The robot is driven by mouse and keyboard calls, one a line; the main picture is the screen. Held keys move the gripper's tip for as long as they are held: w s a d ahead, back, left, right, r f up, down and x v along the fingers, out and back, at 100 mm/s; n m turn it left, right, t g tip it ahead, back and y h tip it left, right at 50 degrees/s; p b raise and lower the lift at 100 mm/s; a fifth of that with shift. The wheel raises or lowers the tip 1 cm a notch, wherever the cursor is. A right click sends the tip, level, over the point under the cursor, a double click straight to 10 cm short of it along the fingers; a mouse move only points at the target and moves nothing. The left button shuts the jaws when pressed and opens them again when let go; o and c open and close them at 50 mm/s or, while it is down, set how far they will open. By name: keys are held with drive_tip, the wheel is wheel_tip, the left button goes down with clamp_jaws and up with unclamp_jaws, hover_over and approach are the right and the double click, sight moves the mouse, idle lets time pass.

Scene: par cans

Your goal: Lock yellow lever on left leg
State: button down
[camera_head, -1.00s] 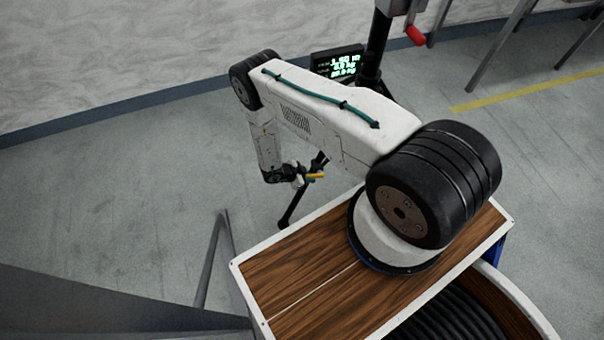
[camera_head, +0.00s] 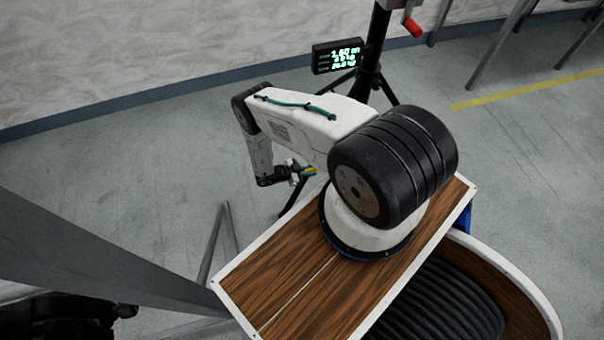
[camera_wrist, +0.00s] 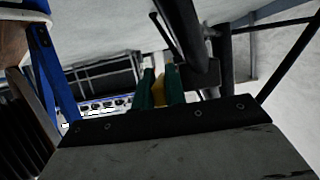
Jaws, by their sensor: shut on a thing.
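The yellow lever (camera_wrist: 158,94) shows in the wrist view between the two green fingers of my gripper (camera_wrist: 160,83). The fingers are shut on it. In the head view, my gripper (camera_head: 306,172) is low in front of the black stand, with a small patch of yellow at its fingertips. The black stand (camera_head: 371,62) has spread legs; one leg (camera_head: 296,203) runs down to the floor beside my gripper. In the wrist view, a dark tube (camera_wrist: 188,32) rises just behind the lever. My fingers hide part of the lever, so its exact angle cannot be told.
A display box (camera_head: 338,57) with green digits stands by the stand's column. A red handle (camera_head: 412,27) is on the stand, higher up. A grey metal beam (camera_head: 90,245) crosses the lower left. Open grey floor (camera_head: 130,160) lies left of my arm.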

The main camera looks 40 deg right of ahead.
drive_tip(key=shift+w, duration=0.2)
drive_tip(key=c, duration=1.4)
unclamp_jaws()
drive_tip(key=shift+a, duration=0.1)
drive_tip(key=shift+c, duration=0.2)
drive_tip(key=shift+s, duration=0.1)
drive_tip(key=v, duration=0.7)
drive_tip(key=shift+a, duration=0.35)
drive_tip(key=shift+r, duration=0.1)
